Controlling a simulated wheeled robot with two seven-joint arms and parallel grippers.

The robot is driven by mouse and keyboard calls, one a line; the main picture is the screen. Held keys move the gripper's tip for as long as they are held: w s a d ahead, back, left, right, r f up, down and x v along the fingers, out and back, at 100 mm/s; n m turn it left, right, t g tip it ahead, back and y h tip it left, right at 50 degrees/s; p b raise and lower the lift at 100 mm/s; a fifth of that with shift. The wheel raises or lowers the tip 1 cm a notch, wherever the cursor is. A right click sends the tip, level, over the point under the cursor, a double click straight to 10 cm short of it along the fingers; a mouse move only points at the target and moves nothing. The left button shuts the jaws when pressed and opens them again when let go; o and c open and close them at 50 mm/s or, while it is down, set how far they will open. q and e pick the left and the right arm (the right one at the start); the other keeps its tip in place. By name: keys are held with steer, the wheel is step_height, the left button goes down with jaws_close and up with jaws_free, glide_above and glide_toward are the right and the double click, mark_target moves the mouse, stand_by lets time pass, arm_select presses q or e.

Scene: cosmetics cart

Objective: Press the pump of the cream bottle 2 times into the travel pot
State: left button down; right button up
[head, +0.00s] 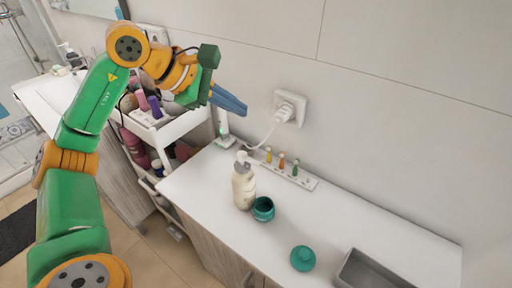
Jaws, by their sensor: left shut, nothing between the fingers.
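The cream-coloured pump bottle (244,185) stands upright on the white counter, its pump head (242,157) on top. The travel pot (263,209), teal and open at the top, stands just right of the bottle's base. A teal round lid (303,258) lies apart from it, nearer the front. My left gripper (230,101) is shut and empty, raised above and behind the bottle near the wall. It is apart from the bottle and pot. My right gripper is not in view.
A grey tray (372,270) sits at the counter's front right. A strip with several small coloured bottles (282,160) lies along the wall below a socket with a plug (287,110). A white cart (165,128) full of bottles stands left. The counter's right back is clear.

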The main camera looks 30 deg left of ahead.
arm_select(q)
steer(key=s, duration=0.1)
steer(key=b, duration=0.8)
glide_above(248, 160)
steer(key=a, duration=0.3)
step_height(248, 160, down, 8)
steer(key=shift+s+a+f, duration=0.1)
steer(key=shift+s, duration=0.05)
steer(key=shift+f+b, duration=0.35)
steer(key=shift+b, duration=0.1)
steer(key=shift+r, duration=0.1)
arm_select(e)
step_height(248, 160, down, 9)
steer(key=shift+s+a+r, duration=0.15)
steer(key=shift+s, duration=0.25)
arm_select(q)
steer(key=shift+f, duration=0.4)
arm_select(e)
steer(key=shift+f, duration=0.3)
